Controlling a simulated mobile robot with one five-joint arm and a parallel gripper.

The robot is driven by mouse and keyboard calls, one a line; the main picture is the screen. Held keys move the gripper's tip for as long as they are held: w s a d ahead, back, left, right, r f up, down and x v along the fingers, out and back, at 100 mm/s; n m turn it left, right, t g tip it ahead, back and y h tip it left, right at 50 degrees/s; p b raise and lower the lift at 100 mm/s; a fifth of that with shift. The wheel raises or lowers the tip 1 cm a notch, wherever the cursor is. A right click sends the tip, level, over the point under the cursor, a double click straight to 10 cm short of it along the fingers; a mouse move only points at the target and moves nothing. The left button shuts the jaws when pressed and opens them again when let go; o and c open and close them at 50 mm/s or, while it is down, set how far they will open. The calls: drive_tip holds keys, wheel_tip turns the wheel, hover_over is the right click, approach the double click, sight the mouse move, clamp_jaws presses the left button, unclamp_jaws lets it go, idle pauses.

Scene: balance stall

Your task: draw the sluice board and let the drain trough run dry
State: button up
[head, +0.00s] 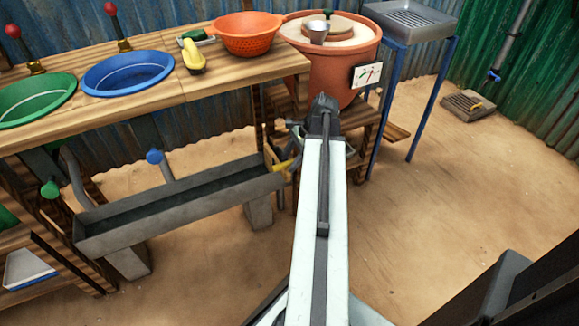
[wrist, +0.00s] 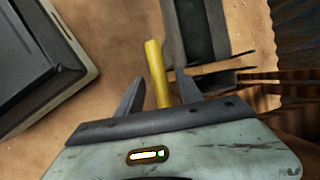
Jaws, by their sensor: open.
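The grey drain trough (head: 180,212) stands low on blocks under the wooden bench; part of what seems to be it shows at the top of the wrist view (wrist: 196,32). At its right end is the sluice board (head: 271,156), brown and upright, with a yellow handle (head: 283,166). In the wrist view the yellow handle (wrist: 157,72) lies between the two dark fingers of my gripper (wrist: 158,95), with a gap on each side. My gripper is open. In the head view my arm hides most of it. I cannot tell whether water is in the trough.
Green (head: 38,99) and blue (head: 127,73) basins and an orange colander (head: 248,34) sit on the bench (head: 165,100). A large clay pot (head: 322,75) with a dial stands behind my arm. A floor drain (head: 475,105) is at the right.

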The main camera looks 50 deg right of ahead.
clamp_jaws()
idle(1.4)
